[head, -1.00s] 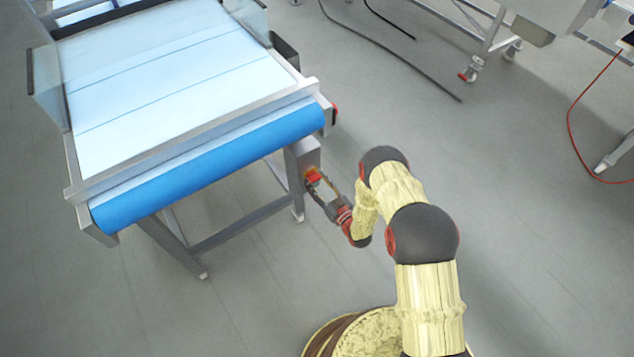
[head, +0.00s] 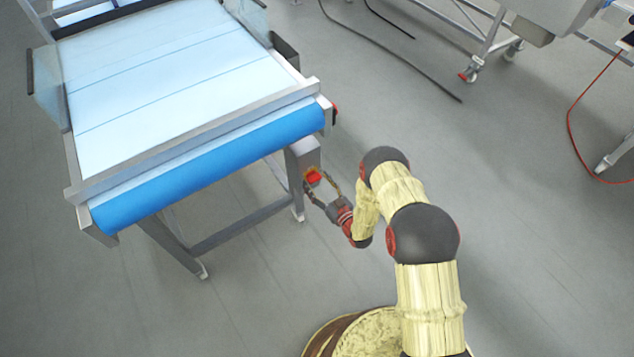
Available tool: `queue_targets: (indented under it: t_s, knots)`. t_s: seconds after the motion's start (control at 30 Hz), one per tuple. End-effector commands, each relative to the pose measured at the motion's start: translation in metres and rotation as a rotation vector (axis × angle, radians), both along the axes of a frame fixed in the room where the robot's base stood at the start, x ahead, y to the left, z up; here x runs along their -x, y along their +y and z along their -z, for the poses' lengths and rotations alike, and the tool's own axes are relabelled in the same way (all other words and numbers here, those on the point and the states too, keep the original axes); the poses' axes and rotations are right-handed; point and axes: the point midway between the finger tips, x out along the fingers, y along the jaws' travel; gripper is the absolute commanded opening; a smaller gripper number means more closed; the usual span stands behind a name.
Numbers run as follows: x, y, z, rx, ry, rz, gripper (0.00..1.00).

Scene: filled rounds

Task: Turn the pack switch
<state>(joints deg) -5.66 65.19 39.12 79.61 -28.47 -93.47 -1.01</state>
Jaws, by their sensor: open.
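The pack switch is a small red knob (head: 313,178) with some yellow around it. It sits on the grey box (head: 308,153) at the right front leg of the conveyor. My gripper (head: 320,184) is at the switch, coming from the lower right. Its two fingers are spread apart, one on each side of the red knob in the picture. The jaws are open and hold nothing. I cannot tell whether a fingertip touches the knob, and the knob's exact angle is too small to read.
The conveyor (head: 165,85) has a pale belt and a blue front roller (head: 210,168). Its frame and legs stand just left of my gripper. A wheeled steel stand (head: 490,35), a black cable (head: 395,62) and a red cable (head: 570,125) lie farther right. Grey floor between is clear.

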Motion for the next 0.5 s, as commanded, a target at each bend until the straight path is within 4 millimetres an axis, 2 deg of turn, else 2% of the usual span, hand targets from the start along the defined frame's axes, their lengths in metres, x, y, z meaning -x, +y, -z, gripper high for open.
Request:
queue_targets:
  t_s: [0.17, 0.5]
  knots:
    - [0.019, -0.014, 0.001, 0.001, 0.004, 0.003, 0.61]
    - [0.075, -0.051, 0.001, -0.001, 0.003, 0.003, 0.61]
